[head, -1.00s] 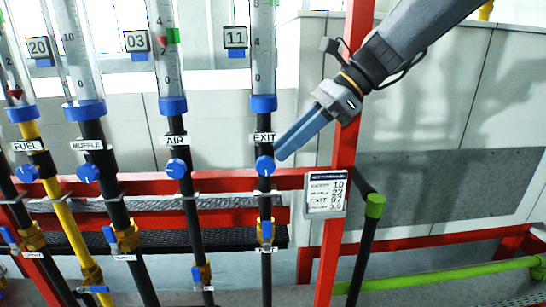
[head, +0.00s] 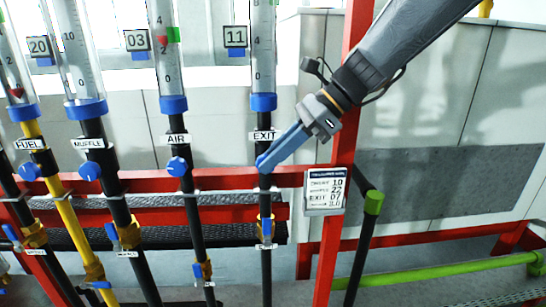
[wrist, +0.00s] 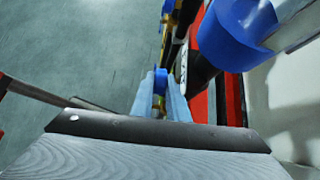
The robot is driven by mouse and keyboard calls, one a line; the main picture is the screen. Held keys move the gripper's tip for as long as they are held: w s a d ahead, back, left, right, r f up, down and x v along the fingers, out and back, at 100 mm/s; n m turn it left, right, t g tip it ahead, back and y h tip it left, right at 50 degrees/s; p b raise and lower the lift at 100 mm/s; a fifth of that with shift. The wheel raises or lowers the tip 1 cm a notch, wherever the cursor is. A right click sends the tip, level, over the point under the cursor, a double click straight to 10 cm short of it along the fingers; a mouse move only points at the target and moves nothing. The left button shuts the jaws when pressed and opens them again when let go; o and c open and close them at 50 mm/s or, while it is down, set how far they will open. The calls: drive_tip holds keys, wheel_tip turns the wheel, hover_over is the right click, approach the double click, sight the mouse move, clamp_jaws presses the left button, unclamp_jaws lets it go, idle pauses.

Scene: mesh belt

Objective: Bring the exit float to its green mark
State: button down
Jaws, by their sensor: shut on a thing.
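The exit tube (head: 263,60) is clear with a printed scale and a blue lower collar (head: 263,102). No float or green mark shows in the part of it in view; its top is cut off. The EXIT label (head: 264,135) sits below the collar on a black pipe. My gripper (head: 266,162) reaches in from the upper right and is shut on the blue exit knob below that label. The fingers mostly hide the knob in the head view. In the wrist view the blue exit knob (wrist: 160,80) shows between the fingertips.
The AIR tube (head: 166,70), MUFFLE tube and FUEL tube stand to the left, each with its own blue knob. A red post (head: 341,150) with a readings card (head: 325,190) stands right of the exit pipe. Lower blue-handled valves sit on the pipes.

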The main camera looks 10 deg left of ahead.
drive_tip(key=shift+d+f, duration=0.1)
drive_tip(key=y, duration=0.2)
drive_tip(key=g+y+b, duration=0.1)
drive_tip(key=y, duration=0.1)
drive_tip(key=shift+w+d+f+y+b, duration=0.2)
drive_tip(key=shift+f+y+b, duration=0.1)
drive_tip(key=shift+f, duration=0.1)
drive_tip(key=shift+f+g+y+b, duration=0.2)
drive_tip(key=shift+y+b, duration=0.1)
drive_tip(key=shift+y, duration=0.8)
drive_tip(key=shift+f+g+y+b, duration=0.1)
drive_tip(key=shift+g+y+b, duration=0.15)
drive_tip(key=shift+y, duration=0.85)
drive_tip(key=c, duration=2)
unclamp_jaws()
drive_tip(key=shift+s, duration=0.1)
drive_tip(key=shift+d, duration=0.1)
